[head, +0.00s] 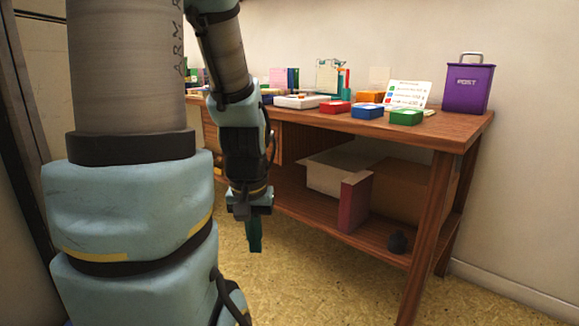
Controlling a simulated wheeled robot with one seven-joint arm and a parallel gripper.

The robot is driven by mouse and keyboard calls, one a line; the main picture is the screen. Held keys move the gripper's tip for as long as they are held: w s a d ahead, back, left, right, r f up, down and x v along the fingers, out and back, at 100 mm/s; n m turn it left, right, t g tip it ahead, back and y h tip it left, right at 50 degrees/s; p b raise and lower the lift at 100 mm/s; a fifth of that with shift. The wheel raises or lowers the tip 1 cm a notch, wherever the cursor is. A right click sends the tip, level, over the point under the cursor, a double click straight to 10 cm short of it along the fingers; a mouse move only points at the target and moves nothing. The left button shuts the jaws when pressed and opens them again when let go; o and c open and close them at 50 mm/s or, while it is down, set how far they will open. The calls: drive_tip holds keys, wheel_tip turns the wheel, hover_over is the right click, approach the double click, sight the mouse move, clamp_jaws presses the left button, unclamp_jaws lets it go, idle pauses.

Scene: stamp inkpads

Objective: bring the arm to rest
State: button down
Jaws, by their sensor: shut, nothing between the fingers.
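My gripper (254,236) hangs at the end of my arm, pointing down, in front of the desk and below its top. Its fingers are shut, with nothing between them. My arm comes down from the top of the view, and its large near links fill much of the left side. On the desk top stand a red inkpad (335,107), a blue inkpad (367,111) and a green inkpad (406,117). They are well apart from my gripper, up and to the right.
The wooden desk (440,128) runs along the wall, with a lower shelf (360,235) holding boxes. A purple box (469,87) marked POST stands at the desk's right end. A card (408,93) stands behind the inkpads. The floor (300,285) before the desk is clear.

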wheel_tip(320, 180, up, 38)
drive_tip(key=p, duration=3.7)
drive_tip(key=shift+w+r, duration=0.15)
drive_tip(key=shift+w, duration=0.05)
drive_tip(key=shift+d, duration=0.1)
